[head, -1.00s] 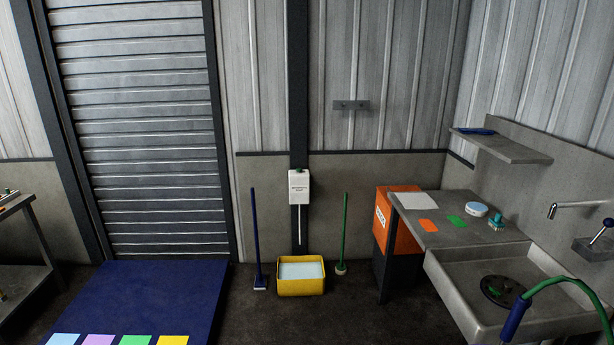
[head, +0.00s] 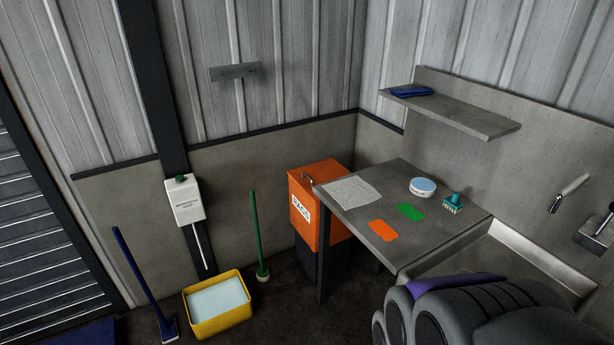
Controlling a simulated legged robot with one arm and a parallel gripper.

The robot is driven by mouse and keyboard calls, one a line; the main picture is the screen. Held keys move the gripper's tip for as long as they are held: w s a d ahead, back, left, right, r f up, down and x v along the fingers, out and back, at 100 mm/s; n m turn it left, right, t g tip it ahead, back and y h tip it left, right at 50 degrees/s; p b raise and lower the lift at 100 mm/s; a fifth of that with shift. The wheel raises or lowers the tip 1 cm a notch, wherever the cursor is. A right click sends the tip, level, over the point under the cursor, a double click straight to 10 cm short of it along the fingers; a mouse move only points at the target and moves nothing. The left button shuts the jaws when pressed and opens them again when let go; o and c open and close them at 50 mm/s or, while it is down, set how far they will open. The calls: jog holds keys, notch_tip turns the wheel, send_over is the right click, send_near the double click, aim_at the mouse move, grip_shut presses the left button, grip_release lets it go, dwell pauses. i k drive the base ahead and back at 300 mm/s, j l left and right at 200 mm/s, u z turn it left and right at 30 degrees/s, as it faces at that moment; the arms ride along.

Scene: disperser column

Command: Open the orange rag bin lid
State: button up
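The orange rag bin (head: 325,228) stands against the back wall, partly behind the left end of the grey table. A white label is on its front. Its flat orange lid (head: 322,167) looks closed, with a small metal handle (head: 307,180) at the front edge. The table hides part of the bin's right side. A rounded grey and purple part of my arm fills the lower right, well to the right of the bin and in front of the sink. I cannot make out gripper fingertips or anything held.
The grey table (head: 452,238) holds a pale cloth, orange and green cards, a round tub and a teal brush. Dark floor shows between bucket and table.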

aim_at(307, 177)
jog(key=i+j+z, duration=0.1)
jog(key=i, duration=0.2)
jog(key=i+j+z, duration=0.1)
jog(key=i+j, duration=0.35)
jog(key=i, duration=0.25)
jog(key=i+j+z, duration=0.1)
jog(key=i, duration=0.35)
jog(key=i+j, duration=0.3)
jog(key=i, duration=0.15)
jog(key=i+j+z, duration=0.1)
jog(key=i, duration=0.35)
jog(key=j, duration=0.1)
